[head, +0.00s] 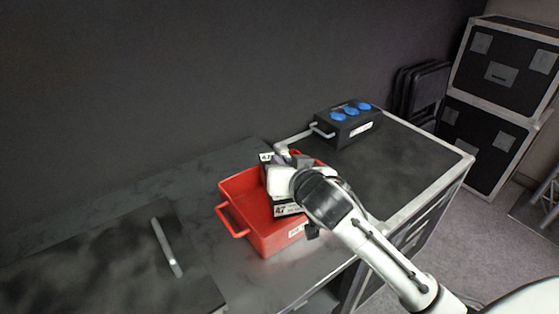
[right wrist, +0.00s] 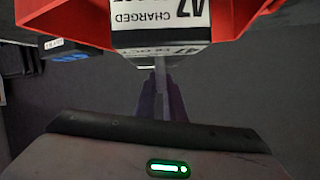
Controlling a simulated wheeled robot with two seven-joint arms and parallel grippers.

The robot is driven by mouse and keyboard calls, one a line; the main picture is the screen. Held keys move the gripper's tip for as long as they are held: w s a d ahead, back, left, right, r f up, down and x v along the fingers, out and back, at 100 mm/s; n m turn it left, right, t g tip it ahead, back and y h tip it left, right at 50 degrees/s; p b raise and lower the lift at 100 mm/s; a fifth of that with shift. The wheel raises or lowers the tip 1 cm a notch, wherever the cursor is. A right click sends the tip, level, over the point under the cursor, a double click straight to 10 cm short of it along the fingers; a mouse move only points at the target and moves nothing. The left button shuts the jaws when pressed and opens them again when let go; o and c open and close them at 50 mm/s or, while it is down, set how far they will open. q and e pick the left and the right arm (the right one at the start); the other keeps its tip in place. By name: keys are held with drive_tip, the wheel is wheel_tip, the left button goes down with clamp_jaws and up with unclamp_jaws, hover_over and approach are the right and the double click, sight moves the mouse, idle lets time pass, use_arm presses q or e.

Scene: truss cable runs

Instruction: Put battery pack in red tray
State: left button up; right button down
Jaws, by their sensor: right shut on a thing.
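The red tray (head: 240,187) sits on the dark case top near the middle of the head view. Its red walls also show at the top of the right wrist view (right wrist: 230,14). The battery pack (head: 287,209) is a dark block with white labels reading 47; its "CHARGED" label shows in the right wrist view (right wrist: 160,32). My right gripper (head: 291,168) is shut on the pack, which is at the right part of the tray. The gripper and arm hide part of both. I cannot tell whether the pack touches the tray floor. My left gripper is not in view.
A black box with blue round sockets (head: 346,124) stands behind the tray to the right. A dark panel with a metal handle (head: 167,247) lies at the left. The case top right of the tray is clear (head: 408,163). Stacked flight cases (head: 500,70) stand at far right.

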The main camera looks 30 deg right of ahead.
sight(281, 207)
drive_tip(key=shift+w+f, duration=0.15)
drive_tip(key=shift+f, duration=2.3)
drive_tip(key=shift+f, duration=0.1)
drive_tip(key=c, duration=2.1)
unclamp_jaws()
drive_tip(key=shift+f+b, duration=0.3)
drive_tip(key=shift+o, duration=1.3)
drive_tip(key=shift+r, duration=0.25)
drive_tip(key=v, duration=1.2)
drive_tip(key=shift+f, duration=0.1)
